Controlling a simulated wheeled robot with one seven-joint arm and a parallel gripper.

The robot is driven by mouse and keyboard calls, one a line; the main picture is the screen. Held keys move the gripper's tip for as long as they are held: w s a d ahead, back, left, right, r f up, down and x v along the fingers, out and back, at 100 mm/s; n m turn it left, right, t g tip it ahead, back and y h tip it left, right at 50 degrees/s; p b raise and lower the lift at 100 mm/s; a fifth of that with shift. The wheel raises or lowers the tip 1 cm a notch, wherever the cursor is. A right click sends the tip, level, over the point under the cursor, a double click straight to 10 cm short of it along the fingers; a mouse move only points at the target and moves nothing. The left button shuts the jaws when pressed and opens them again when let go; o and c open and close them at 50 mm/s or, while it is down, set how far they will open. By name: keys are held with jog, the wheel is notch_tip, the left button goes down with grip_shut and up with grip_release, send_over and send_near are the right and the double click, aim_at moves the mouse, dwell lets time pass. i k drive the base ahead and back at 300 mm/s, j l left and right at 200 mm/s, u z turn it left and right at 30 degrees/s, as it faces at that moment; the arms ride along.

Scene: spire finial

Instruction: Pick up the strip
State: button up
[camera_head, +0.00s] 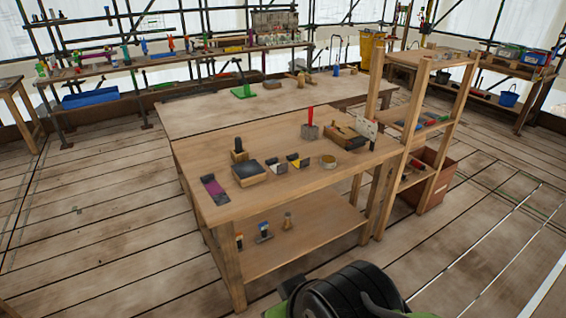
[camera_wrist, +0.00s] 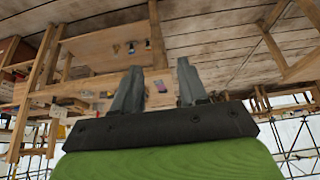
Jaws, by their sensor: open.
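A flat strip (camera_head: 214,190), purple with a dark end, lies at the near left corner of the workbench top (camera_head: 250,205). It is the likeliest strip in sight. My gripper (camera_wrist: 158,72) shows in the wrist view with its two grey fingers wide apart and nothing between them. A small pinkish patch (camera_wrist: 161,86), perhaps the same strip, appears far beyond the fingers in that upside-down looking view. My gripper is well away from the bench and touches nothing there.
The plank floor left of the bench is clear.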

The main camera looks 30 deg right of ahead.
aim_at(294, 158)
jog(key=i+l+u, duration=0.1)
jog(key=l, duration=0.3)
jog(key=i+l, duration=0.35)
jog(key=i+l+u, duration=0.15)
jog(key=l, duration=0.3)
jog(key=i+l, duration=0.2)
jog(key=l, duration=0.25)
jog(key=i+l+u, duration=0.15)
jog(key=l, duration=0.3)
jog(key=i+l, duration=0.2)
jog(key=l, duration=0.25)
jog(key=i+l+u, duration=0.15)
jog(key=l, duration=0.3)
jog(key=i+l, duration=0.15)
jog(key=l, duration=0.3)
jog(key=u, duration=0.05)
